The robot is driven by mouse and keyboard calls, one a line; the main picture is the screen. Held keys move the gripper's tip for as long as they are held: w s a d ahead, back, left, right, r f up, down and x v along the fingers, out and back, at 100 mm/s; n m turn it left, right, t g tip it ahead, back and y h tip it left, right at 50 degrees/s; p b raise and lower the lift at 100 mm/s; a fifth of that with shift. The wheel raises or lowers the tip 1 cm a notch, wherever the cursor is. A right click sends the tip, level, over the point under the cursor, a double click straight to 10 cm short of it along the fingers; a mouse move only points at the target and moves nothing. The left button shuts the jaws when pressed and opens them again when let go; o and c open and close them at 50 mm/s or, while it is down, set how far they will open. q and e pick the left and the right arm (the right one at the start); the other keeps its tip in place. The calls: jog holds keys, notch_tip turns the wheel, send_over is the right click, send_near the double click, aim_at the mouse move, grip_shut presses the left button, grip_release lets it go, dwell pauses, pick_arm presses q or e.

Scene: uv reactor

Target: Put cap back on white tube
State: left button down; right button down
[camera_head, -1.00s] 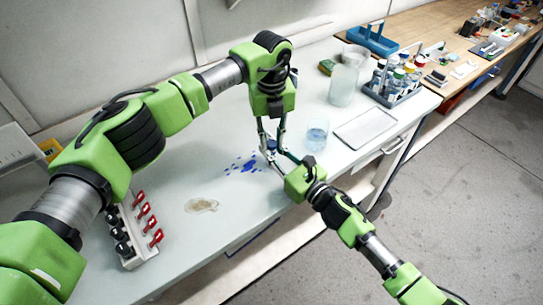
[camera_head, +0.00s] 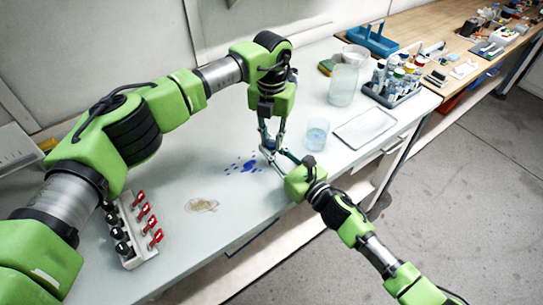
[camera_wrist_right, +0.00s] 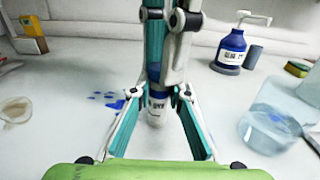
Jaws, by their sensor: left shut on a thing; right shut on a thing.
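A white tube (camera_wrist_right: 156,108) with dark printing stands upright in the right wrist view. My right gripper (camera_wrist_right: 160,96) is shut around it from the near side. My left gripper (camera_head: 270,142) comes down from above, and its fingers also show at the top of the right wrist view (camera_wrist_right: 170,45). They are shut on a dark blue cap (camera_wrist_right: 154,72) right over the tube's top. The cap looks in line with the tube, but I cannot tell whether it is seated. In the head view, my right gripper (camera_head: 284,158) meets the left one and the fingers mostly hide the tube.
Blue spots (camera_head: 245,164) and a brown stain (camera_head: 201,205) mark the table. A clear beaker (camera_head: 316,134), a tray (camera_head: 365,128) and a bottle rack (camera_head: 392,91) stand to the right. A rack with red and black items (camera_head: 128,235) is at left. A blue pump bottle (camera_wrist_right: 231,48) stands behind.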

pick_arm(q)
jog(key=shift+a, duration=0.15)
jog(key=c, duration=1.8)
grip_release()
jog(key=shift+c, duration=0.2)
jog(key=shift+r, duration=2.3)
jog(key=shift+c, duration=0.2)
jog(key=r+m, duration=0.1)
jog(key=m, duration=0.1)
jog(key=shift+w+r+m, duration=0.1)
jog(key=shift+r+m, duration=0.1)
jog(key=shift+m, duration=0.1)
notch_tip(320, 180, up, 2)
jog(key=m, duration=0.4)
